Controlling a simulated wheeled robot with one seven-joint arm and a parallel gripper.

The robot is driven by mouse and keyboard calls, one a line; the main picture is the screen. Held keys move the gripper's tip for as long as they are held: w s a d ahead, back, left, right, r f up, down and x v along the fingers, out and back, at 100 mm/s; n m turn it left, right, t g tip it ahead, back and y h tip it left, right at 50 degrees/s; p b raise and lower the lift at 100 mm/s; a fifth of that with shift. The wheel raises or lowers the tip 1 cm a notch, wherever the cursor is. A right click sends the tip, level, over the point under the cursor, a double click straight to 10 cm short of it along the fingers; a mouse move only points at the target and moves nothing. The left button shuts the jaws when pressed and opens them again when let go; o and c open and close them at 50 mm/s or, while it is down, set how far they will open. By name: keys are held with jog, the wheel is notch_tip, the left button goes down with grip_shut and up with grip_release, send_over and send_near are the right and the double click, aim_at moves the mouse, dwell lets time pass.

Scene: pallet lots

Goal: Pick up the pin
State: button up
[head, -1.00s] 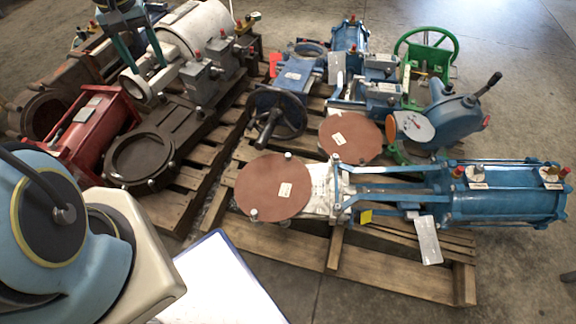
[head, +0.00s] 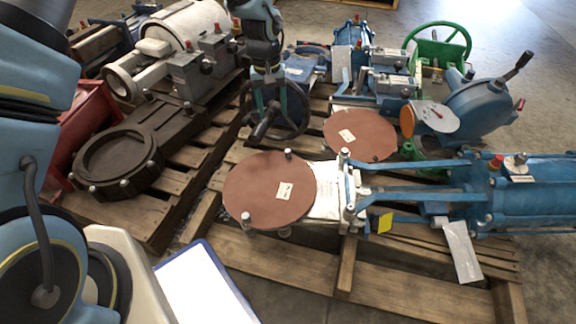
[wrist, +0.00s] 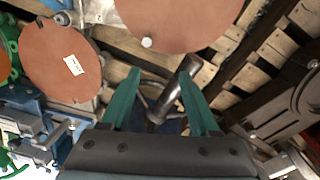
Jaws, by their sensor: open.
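A dark, short metal cylinder that looks like the pin (head: 263,126) shows at the blue handwheel (head: 299,128) in the head view. I cannot tell whether it is loose or joined to the wheel. In the wrist view the pin (wrist: 171,94) lies tilted between the two green fingers, nearer the right one. My gripper (head: 271,107) points down above it with its fingers apart. In the wrist view my gripper (wrist: 160,73) is open and holds nothing. I cannot tell the height left between fingertips and pin.
Brown round discs (head: 270,191) of valves lie in front and to the right. A dark valve body (head: 120,155) and a grey motor (head: 183,35) stand to the left. A green handwheel (head: 437,45) rises at the back right. Wooden pallet slats (head: 300,258) have gaps between them.

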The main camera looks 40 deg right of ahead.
jog(key=s+d+f+b, duration=0.2)
jog(key=s+d+f, duration=0.1)
jog(key=f, duration=0.2)
jog(key=b, duration=0.2)
send_over(288, 150)
notch_tip(288, 150, down, 5)
jog(key=shift+f, duration=0.1)
notch_tip(288, 150, down, 5)
jog(key=shift+a+f+b, duration=0.15)
jog(key=shift+b, duration=1.05)
grip_shut()
